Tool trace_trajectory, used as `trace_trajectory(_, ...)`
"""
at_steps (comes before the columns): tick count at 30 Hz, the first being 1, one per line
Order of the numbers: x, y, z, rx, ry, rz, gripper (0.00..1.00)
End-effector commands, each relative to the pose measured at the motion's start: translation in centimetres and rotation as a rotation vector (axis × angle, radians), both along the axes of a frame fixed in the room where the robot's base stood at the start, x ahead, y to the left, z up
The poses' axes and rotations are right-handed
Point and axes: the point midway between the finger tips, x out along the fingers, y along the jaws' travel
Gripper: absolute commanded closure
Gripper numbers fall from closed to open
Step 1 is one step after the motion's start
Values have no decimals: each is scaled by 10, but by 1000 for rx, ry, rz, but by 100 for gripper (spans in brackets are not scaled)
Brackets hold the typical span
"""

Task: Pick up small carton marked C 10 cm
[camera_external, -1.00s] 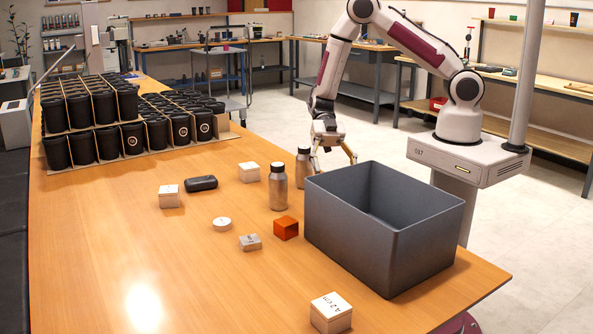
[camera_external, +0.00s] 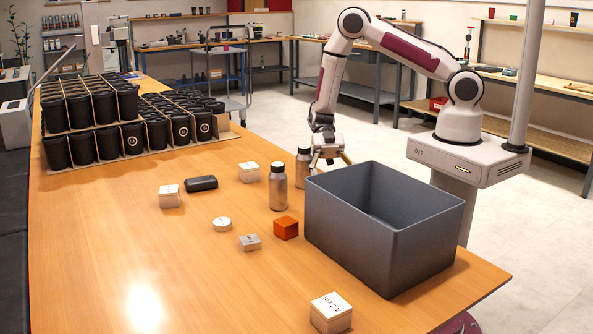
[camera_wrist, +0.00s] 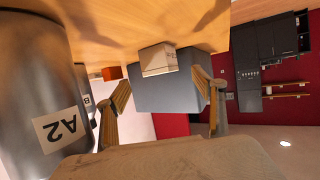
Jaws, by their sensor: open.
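Several small white cartons stand on the table: one at the left (camera_external: 168,196), one behind it (camera_external: 249,173), a flat one (camera_external: 250,242) near the middle, and one reading "A 2 cm" (camera_external: 331,313) at the front. I cannot read a C on any of them. My gripper (camera_external: 330,161) is open and empty, low behind the bin's back-left corner, beside the rear bottle. In the wrist view its fingers (camera_wrist: 162,92) are spread apart. A white carton (camera_wrist: 158,59) shows beyond them, in front of the bin, its print too small to read.
A large grey bin (camera_external: 335,235) stands right of the cartons. An orange box (camera_external: 286,228), black case (camera_external: 201,183) and white disc (camera_external: 222,224) lie nearby. The left front is clear.

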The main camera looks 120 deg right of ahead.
Motion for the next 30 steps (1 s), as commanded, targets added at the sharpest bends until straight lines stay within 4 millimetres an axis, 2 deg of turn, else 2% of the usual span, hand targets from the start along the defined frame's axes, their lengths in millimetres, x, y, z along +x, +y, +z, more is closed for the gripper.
trace_trajectory(7, 7, 16, -7, 2, 2, 0, 31)
trace_trajectory(22, 10, 22, -9, 1, 2, 1, 31)
trace_trajectory(30, 19, 44, -14, 1, 3, 2, 31)
